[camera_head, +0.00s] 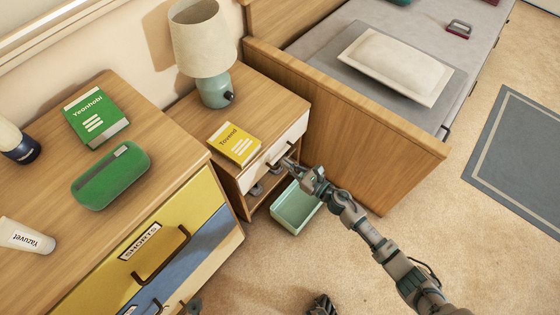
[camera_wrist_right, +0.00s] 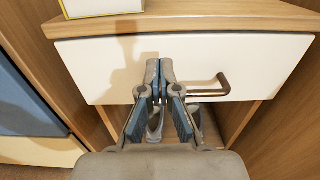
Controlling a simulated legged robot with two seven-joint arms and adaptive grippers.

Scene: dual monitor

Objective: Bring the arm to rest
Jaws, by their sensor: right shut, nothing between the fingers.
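My right gripper (camera_head: 287,164) is shut and empty, its arm coming in from the lower right of the head view. It is in front of the white nightstand drawer (camera_head: 262,172), close to its dark handle. In the wrist view the closed fingertips (camera_wrist_right: 159,66) point at the white drawer front (camera_wrist_right: 110,62), just left of the drawer handle (camera_wrist_right: 222,86). I cannot tell whether they touch the front. The drawer looks shut.
A yellow book (camera_head: 234,143) and a lamp (camera_head: 203,45) stand on the nightstand. A pale green bin (camera_head: 295,208) sits on the floor below my right gripper. The bed's wooden side (camera_head: 370,150) is to the right, the dresser (camera_head: 170,150) to the left. Carpet on the right is clear.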

